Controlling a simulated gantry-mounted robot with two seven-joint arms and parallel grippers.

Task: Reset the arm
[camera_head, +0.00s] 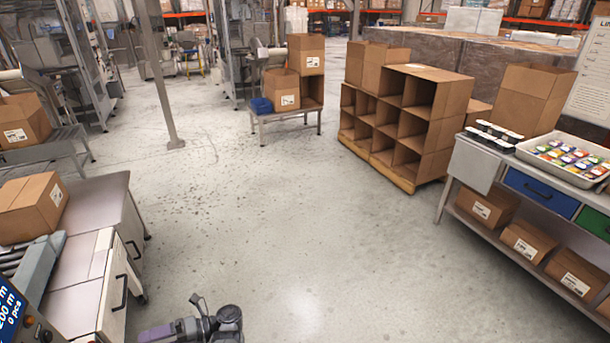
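A grey and purple part of one of my arms (200,326) shows at the bottom edge, left of centre, above the bare floor. It has a dark rounded end and a small thin prong. Nothing is seen held by the arm part.
A bench (85,275) with a carton (33,207) stands close at left, with a display (12,310) below. A workbench (478,165) with a white tray (528,151) stands at right. A cardboard pigeonhole shelf (440,95) stands behind. The middle floor is clear.

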